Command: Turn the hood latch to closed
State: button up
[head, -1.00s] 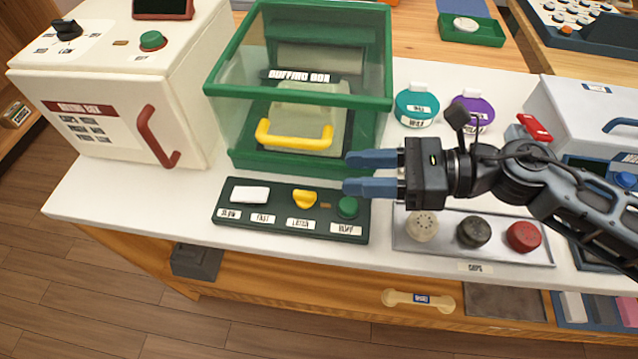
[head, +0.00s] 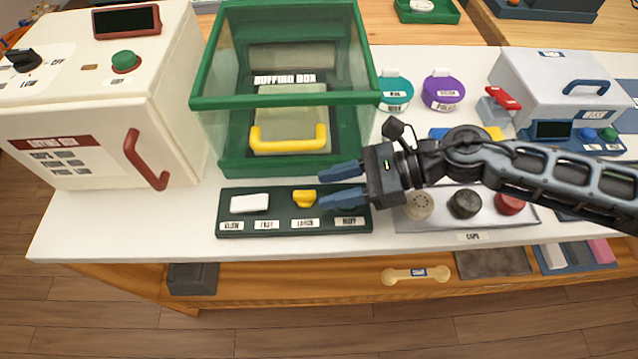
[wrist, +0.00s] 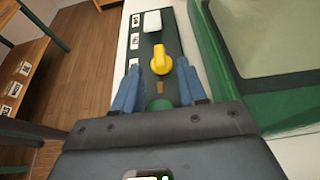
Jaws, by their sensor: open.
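The hood latch is a small yellow knob (head: 304,198) on the dark green control panel (head: 290,226) in front of the green buffing box (head: 290,165). The fingers appear apart from the knob. The panel's green button is hidden behind my gripper in the head view.
A white switch (head: 249,203) is left of the knob on the panel. The box's yellow handle (head: 288,140) stands behind it. A white drying box (head: 100,110) is at left. A tray of caps (head: 470,216) lies under my arm at right.

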aim_at(305, 197)
jog(key=shift+x, duration=1.4)
jog(key=shift+c, duration=0.2)
grip_shut()
